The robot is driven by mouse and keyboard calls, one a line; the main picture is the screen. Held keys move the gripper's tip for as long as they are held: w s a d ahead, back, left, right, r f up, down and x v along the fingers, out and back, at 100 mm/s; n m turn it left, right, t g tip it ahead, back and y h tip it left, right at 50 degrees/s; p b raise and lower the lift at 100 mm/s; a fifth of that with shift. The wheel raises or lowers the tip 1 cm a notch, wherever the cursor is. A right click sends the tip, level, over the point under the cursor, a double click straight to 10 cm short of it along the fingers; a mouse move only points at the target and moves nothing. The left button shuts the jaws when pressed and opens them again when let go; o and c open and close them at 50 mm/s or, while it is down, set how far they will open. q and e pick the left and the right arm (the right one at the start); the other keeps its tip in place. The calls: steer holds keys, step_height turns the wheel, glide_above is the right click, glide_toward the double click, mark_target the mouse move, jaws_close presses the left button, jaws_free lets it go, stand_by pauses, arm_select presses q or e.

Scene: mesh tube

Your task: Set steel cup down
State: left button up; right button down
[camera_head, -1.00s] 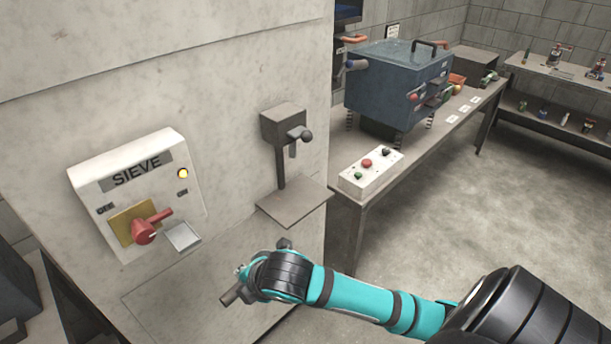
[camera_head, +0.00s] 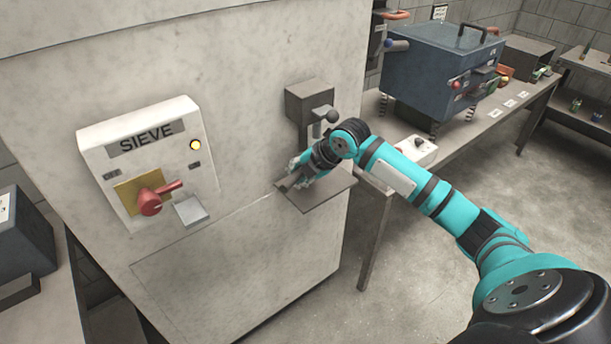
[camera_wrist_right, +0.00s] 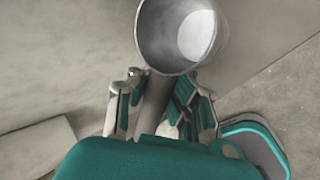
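The steel cup (camera_wrist_right: 160,35) shows in the right wrist view, its round mouth towards the camera and a pale round patch inside. Its grey handle (camera_wrist_right: 155,100) runs down between the fingers of my right gripper (camera_wrist_right: 162,108), which looks shut on it. In the head view my right gripper (camera_head: 297,176) is over the left part of the small grey shelf (camera_head: 325,191), below the lever tap (camera_head: 320,118). The cup's bowl is not clear there, and I cannot tell whether it touches the shelf. My left gripper is not in view.
A white SIEVE panel (camera_head: 150,145) with a red rotary switch (camera_head: 152,203) is on the wall to the left. A blue machine (camera_head: 440,75) stands on the bench at the right, with a white button box (camera_head: 420,150) partly behind my right arm.

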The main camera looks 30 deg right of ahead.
steer(key=d, duration=0.1)
steer(key=w+d, duration=0.1)
steer(key=d, duration=0.1)
steer(key=shift+w+d+f, duration=0.1)
step_height(320, 180, down, 3)
steer(key=shift+f+p, duration=0.15)
steer(key=shift+p, duration=0.75)
steer(key=shift+f, duration=0.3)
steer(key=c, duration=1.4)
jaws_free()
steer(key=shift+c, duration=0.2)
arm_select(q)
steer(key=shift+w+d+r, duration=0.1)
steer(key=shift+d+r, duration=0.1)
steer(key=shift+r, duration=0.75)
arm_select(e)
steer(key=shift+r, duration=0.15)
